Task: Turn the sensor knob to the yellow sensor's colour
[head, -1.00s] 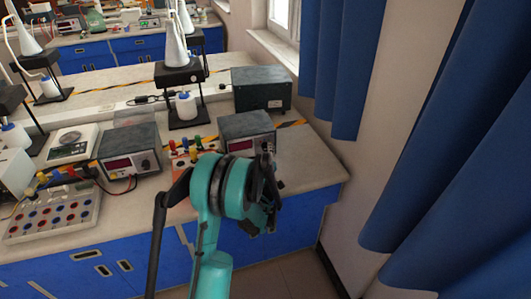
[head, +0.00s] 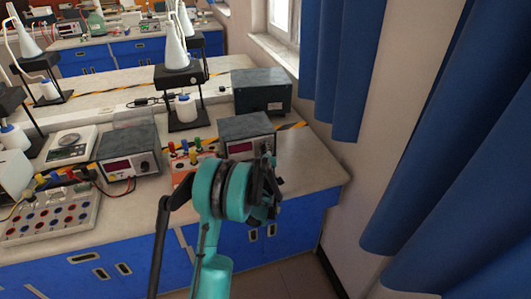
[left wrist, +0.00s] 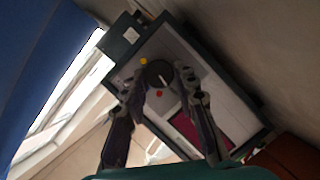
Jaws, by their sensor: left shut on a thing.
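The instrument box (head: 246,127) is dark grey with a pale front and a red display (head: 240,148). In the left wrist view its front carries a round black knob (left wrist: 159,74) with a white pointer mark. The mark points towards the lower right of that picture. A yellow dot (left wrist: 143,61) lies at the knob's upper left and a red dot (left wrist: 159,94) below it. My left gripper (head: 270,184) is at the box's front; its fingers (left wrist: 160,82) are shut on the knob from both sides. The gripper hides the knob in the head view. My right gripper is not in view.
Several coloured pegs, one of them yellow (head: 197,143), stand left of the box. Another metered box (head: 127,148) is farther left. A large dark box (head: 261,90) stands behind. The bench top (head: 305,165) is clear to the right, and blue curtains (head: 450,130) hang beyond.

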